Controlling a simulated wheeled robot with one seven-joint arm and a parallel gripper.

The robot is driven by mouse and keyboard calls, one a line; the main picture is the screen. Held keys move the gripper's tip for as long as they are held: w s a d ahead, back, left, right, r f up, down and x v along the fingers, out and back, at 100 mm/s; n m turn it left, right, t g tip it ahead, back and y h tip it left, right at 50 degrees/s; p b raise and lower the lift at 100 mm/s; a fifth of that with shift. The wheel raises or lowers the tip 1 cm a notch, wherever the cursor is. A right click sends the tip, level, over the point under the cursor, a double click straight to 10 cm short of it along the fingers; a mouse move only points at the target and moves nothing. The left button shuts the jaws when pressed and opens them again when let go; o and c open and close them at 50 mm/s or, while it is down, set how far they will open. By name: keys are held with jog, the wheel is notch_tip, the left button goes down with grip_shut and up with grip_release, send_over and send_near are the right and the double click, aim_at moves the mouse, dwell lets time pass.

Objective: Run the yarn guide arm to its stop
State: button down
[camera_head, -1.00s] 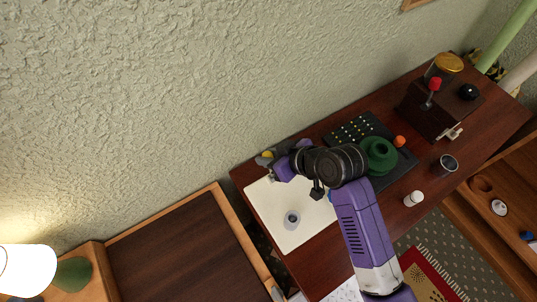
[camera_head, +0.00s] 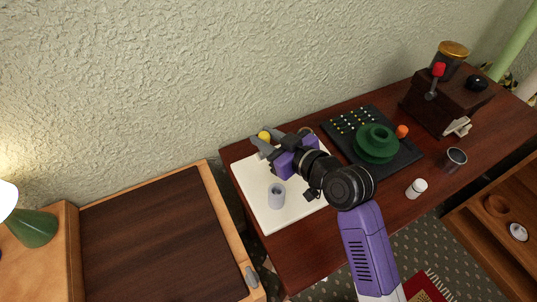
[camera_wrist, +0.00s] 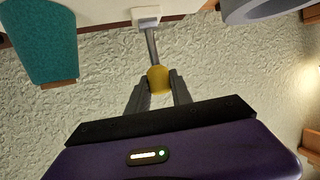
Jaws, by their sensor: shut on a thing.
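A yellow knob (camera_wrist: 159,79) sits on the end of a thin grey rod (camera_wrist: 152,47), which joins a small white block (camera_wrist: 146,16) in the wrist view. I take this rod and knob as the yarn guide arm. My gripper (camera_wrist: 159,92) has its two dark fingers closed about the knob, one on each side. In the head view the yellow knob (camera_head: 264,137) shows at my gripper (camera_head: 263,146), above the back left of a white board (camera_head: 255,200). The rod and block are hidden there behind my gripper.
A grey cylinder (camera_head: 276,196) stands on the white board. To the right are a green stepped round piece (camera_head: 377,142) on a dark board, an orange knob (camera_head: 402,131), a white jar (camera_head: 416,188), a dark cup (camera_head: 456,159) and a wooden box (camera_head: 445,105). The textured wall is close behind.

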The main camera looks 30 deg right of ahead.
jog(key=shift+s+f+t+b, duration=0.55)
jog(key=shift+t+b, duration=0.15)
jog(key=shift+b, duration=0.4)
jog(key=shift+s+r+b, duration=0.15)
jog(key=shift+s+b, duration=0.1)
jog(key=shift+b, duration=0.15)
jog(key=shift+s+b, duration=0.5)
jog(key=shift+s, duration=0.15)
jog(key=shift+s+f, duration=0.1)
jog(key=shift+f, duration=0.1)
jog(key=shift+s+a+f, duration=0.1)
jog(key=shift+f, duration=0.05)
jog(key=c, duration=1.2)
grip_release()
jog(key=shift+o, duration=0.3)
